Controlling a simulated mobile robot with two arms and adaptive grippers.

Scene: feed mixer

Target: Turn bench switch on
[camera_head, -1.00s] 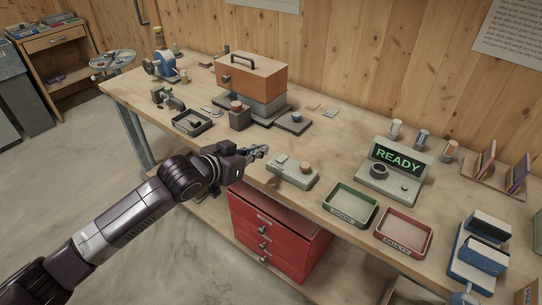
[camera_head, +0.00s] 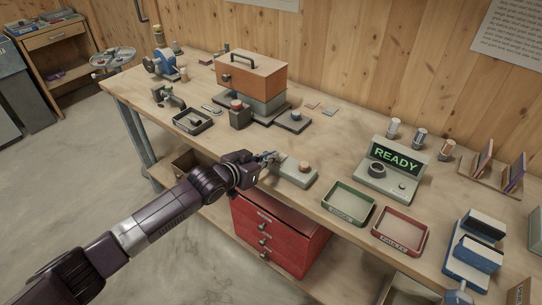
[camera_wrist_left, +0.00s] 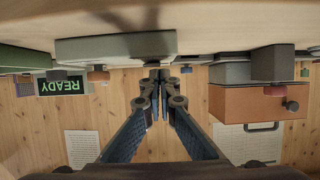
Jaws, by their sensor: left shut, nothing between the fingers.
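The bench switch seems to be on the low grey-green box (camera_head: 296,174) near the front edge of the workbench. My left gripper (camera_head: 270,157) is shut and empty at the box's left end. In the left wrist view, which is upside down, the shut fingertips (camera_wrist_left: 160,74) lie close to the box (camera_wrist_left: 115,47), with the knob (camera_wrist_left: 97,74) to their left. I cannot tell whether they touch it. My right gripper is not in view.
A console reading READY (camera_head: 390,170) stands to the right. A green tray (camera_head: 348,222) and a red tray (camera_head: 428,238) lie along the front edge. An orange toolbox (camera_head: 252,75) stands behind left. Red drawers (camera_head: 268,230) sit below the bench.

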